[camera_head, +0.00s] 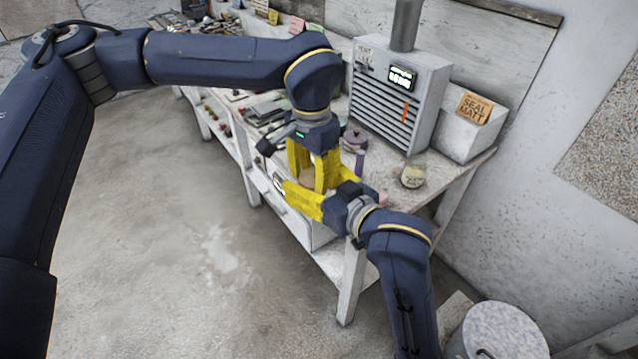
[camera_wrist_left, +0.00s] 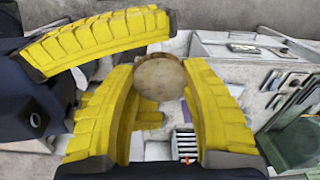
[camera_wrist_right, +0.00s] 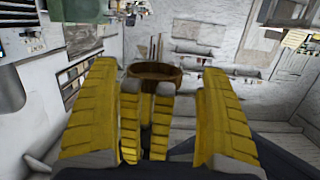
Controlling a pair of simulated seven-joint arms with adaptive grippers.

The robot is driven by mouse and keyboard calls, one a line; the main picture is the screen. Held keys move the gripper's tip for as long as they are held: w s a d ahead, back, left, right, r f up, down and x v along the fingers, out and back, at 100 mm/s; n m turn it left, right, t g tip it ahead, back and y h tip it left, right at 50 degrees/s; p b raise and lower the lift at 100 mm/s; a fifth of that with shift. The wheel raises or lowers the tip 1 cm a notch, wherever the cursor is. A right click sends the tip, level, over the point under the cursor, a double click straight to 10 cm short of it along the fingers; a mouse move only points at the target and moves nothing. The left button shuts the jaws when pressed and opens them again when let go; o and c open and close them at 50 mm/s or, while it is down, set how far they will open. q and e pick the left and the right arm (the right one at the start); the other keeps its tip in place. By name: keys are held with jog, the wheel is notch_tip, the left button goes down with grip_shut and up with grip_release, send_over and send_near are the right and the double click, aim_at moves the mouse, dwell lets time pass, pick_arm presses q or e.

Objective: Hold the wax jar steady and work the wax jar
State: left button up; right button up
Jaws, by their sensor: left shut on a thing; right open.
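The round brown wax jar (camera_wrist_left: 160,77) sits between the fingertips of my left gripper (camera_wrist_left: 158,82), which is shut on it. In the right wrist view the wax jar (camera_wrist_right: 153,72) shows as a brown round rim beyond the left gripper's yellow fingers.
A workbench (camera_head: 440,197) runs behind the grippers. On it stand a grey louvred unit (camera_head: 425,105), a labelled pale jar (camera_head: 413,176), a purple-grey lidded pot (camera_head: 355,138) and a box with a card (camera_head: 474,108). A drum (camera_head: 500,330) stands lower right. The floor at left is clear.

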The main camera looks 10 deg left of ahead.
jog(key=shift+w+a, duration=0.1)
pick_arm(q)
jog(key=shift+d, duration=0.1)
pick_arm(e)
jog(key=shift+a, duration=0.1)
jog(key=c, duration=1.2)
pick_arm(q)
jog(key=o, duration=0.9)
jog(key=shift+w, duration=0.1)
pick_arm(e)
jog(key=shift+c, duration=0.3)
pick_arm(q)
jog(key=o, duration=0.4)
pick_arm(e)
jog(key=c, duration=0.4)
pick_arm(q)
jog(key=shift+o, duration=0.2)
pick_arm(e)
jog(key=shift+c, duration=0.2)
